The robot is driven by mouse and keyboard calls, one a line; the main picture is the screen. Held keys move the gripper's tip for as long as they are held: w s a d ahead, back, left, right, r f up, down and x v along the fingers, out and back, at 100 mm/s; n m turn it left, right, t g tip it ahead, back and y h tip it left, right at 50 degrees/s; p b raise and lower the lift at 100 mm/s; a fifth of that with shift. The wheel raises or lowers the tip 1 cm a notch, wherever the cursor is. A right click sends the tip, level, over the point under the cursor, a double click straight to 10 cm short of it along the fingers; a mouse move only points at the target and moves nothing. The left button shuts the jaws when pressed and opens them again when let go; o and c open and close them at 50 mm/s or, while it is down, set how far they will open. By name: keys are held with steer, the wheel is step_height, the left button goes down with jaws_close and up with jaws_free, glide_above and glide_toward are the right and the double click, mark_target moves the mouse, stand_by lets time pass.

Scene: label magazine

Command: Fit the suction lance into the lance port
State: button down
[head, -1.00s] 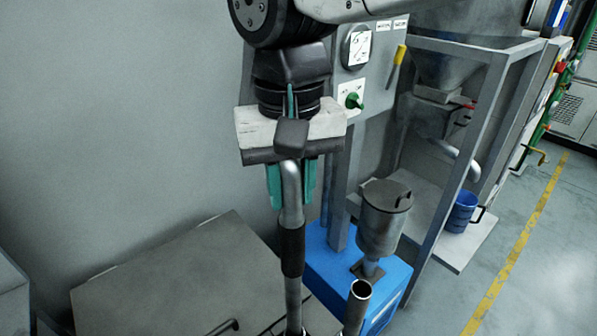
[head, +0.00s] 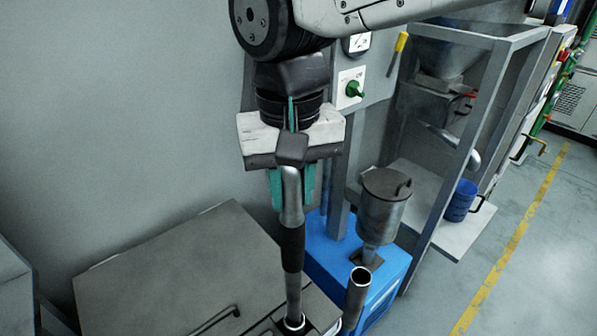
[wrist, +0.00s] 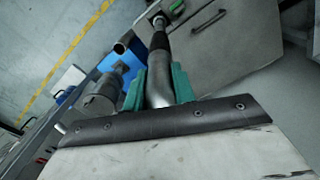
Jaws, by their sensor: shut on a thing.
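My gripper (head: 292,190), with green fingers, is shut on the upper end of the suction lance (head: 292,215). The lance is a grey metal tube with a black sleeve and hangs nearly upright below my gripper. Its lower end meets a dark round ring, the lance port (head: 293,325), on the grey box top at the bottom of the head view. I cannot tell how deep the end sits in it. In the wrist view my gripper (wrist: 160,88) holds the lance (wrist: 158,75), whose far end reaches the ring (wrist: 158,19).
An open upright pipe (head: 357,290) stands just right of the port. Behind it are a blue base (head: 325,250) and a grey lidded canister (head: 383,205). The flat grey lid (head: 170,270) lies left, with a handle (head: 215,320). A wall rises behind.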

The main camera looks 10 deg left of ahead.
mark_target(293, 238)
steer(key=shift+f, duration=4.95)
steer(key=c, duration=1.1)
jaws_free()
step_height(293, 238, up, 8)
steer(key=shift+f, duration=0.15)
